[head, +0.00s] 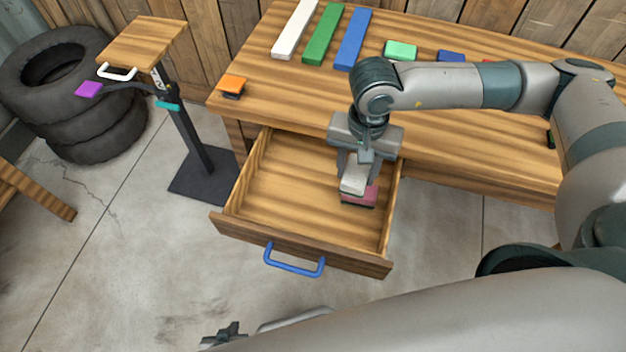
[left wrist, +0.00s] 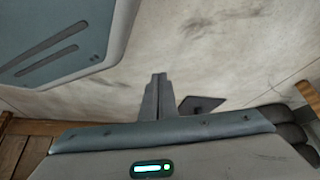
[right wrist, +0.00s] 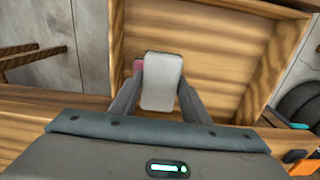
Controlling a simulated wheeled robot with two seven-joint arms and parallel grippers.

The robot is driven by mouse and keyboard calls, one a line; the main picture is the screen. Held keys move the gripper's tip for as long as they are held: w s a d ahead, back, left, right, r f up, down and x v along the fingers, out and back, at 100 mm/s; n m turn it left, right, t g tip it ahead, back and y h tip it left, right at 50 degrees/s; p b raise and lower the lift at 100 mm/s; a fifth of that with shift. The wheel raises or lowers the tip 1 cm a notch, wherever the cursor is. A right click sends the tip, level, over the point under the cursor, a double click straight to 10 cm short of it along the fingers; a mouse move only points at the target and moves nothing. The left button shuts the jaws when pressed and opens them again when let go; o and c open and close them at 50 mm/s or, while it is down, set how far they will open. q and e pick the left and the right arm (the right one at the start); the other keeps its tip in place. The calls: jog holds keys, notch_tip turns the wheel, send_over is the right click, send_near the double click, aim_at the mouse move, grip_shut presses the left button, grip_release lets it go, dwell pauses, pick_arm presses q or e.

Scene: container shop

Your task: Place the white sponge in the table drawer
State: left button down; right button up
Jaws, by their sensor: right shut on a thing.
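The table drawer (head: 290,185) is pulled open, with a blue handle (head: 293,262) on its front. My right gripper (head: 356,172) points down inside the drawer's right part, shut on the white sponge (head: 354,182). The white sponge also shows between the fingers in the right wrist view (right wrist: 162,82). A pink sponge (head: 362,198) is in the drawer at the right, just below or beside the white one; whether they touch is unclear. It is partly hidden in the right wrist view (right wrist: 138,65). My left gripper (left wrist: 158,85) is shut and empty, over the floor.
On the table (head: 470,125) lie long white (head: 294,30), green (head: 323,34) and blue (head: 352,40) blocks, and a green sponge (head: 400,50). An orange sponge (head: 233,84) is at the left corner. A stand (head: 190,135) and stacked tyres (head: 90,110) are left. The drawer's left side is clear.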

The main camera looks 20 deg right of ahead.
aim_at(309, 184)
pick_arm(q)
jog(key=shift+w+r, duration=0.15)
jog(key=shift+w, duration=0.1)
pick_arm(e)
jog(key=shift+s+a+f, duration=0.15)
jog(key=shift+a+f, duration=0.15)
